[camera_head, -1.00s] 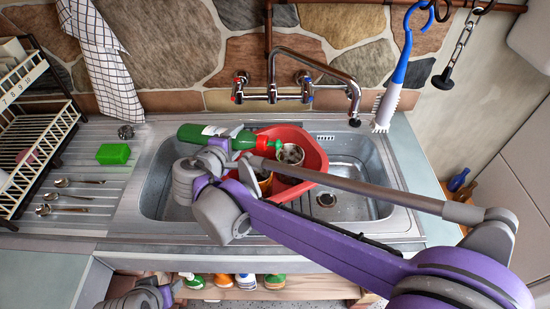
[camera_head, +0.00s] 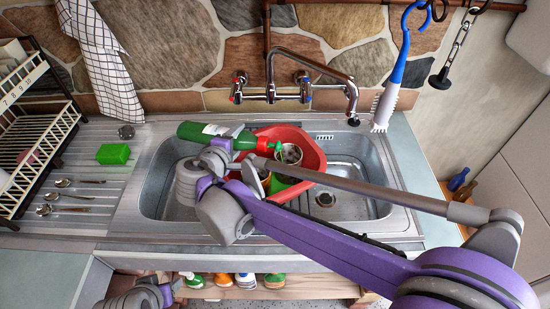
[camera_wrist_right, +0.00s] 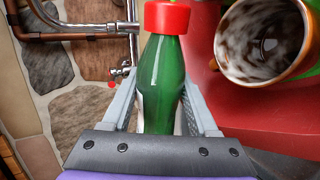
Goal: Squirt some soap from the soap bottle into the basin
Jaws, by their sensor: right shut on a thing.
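The green soap bottle (camera_head: 196,132) with a white label and red cap lies nearly level above the sink, its cap toward the red basin (camera_head: 313,150). My right gripper (camera_head: 230,144) is shut on the bottle; the wrist view shows the bottle (camera_wrist_right: 162,75) between both fingers, red cap beyond them. Green shows at the nozzle tip, and a bright green patch (camera_head: 282,184) shows in the basin beside the cups. A dirty cup (camera_head: 289,154) stands in the basin; my arm hides part of the basin. My left gripper (camera_head: 168,292) is at the bottom left, its jaws unclear.
The steel sink (camera_head: 360,160) surrounds the basin under the tap (camera_head: 340,78). A green sponge (camera_head: 113,154) and spoons (camera_head: 68,183) lie on the drainer beside a dish rack (camera_head: 40,140). A brush (camera_head: 388,98) hangs at right.

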